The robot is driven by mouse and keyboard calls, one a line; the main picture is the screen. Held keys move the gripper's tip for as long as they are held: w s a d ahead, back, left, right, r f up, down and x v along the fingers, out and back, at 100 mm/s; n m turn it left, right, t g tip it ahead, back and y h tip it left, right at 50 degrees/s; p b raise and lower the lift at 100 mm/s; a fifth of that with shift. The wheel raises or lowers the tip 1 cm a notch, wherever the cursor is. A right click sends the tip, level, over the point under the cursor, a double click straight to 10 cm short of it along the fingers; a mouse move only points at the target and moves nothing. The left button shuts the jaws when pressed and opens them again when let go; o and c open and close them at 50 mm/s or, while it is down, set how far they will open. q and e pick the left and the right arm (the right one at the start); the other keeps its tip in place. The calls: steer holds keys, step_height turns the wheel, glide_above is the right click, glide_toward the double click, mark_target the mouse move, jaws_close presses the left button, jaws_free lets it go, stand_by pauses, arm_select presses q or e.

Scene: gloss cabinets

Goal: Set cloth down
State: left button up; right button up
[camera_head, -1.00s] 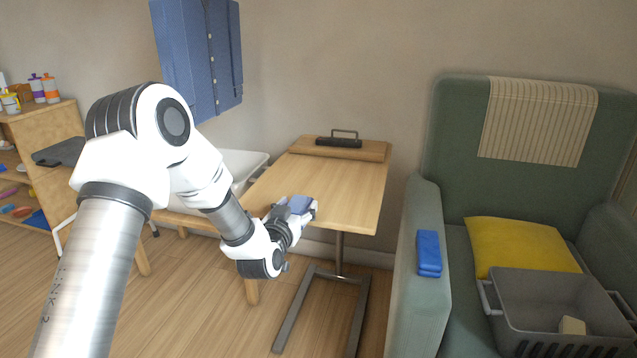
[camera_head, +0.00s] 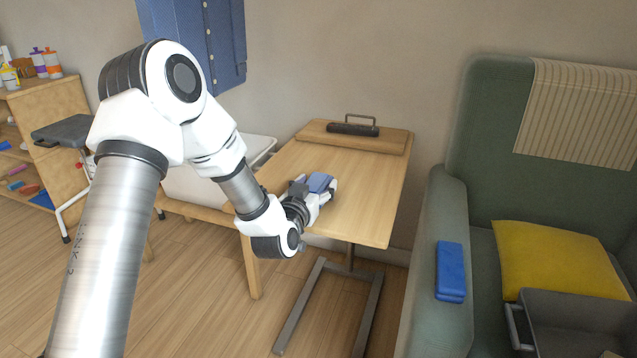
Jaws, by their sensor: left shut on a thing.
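My left gripper (camera_head: 325,193) is at the front left part of the wooden overbed table (camera_head: 360,205). It is shut on a folded blue cloth (camera_head: 319,182), which is partly hidden by the gripper. I cannot tell whether the cloth touches the tabletop or is just above it. Another folded blue cloth (camera_head: 450,270) lies on the left armrest of the green armchair (camera_head: 452,225). My right gripper is not in view.
A dark handled object (camera_head: 353,129) sits on the table's raised back strip. A white bin (camera_head: 190,185) stands left of the table. The armchair holds a yellow cushion (camera_head: 560,258) and a grey basket (camera_head: 575,320). The tabletop's middle is clear.

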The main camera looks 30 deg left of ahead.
arm_select(q)
steer(key=shift+f, duration=0.2)
steer(key=o, duration=1.3)
steer(key=shift+w+a+f, duration=0.1)
steer(key=shift+w+f, duration=0.1)
steer(key=shift+s+r, duration=0.1)
steer(key=shift+r, duration=0.05)
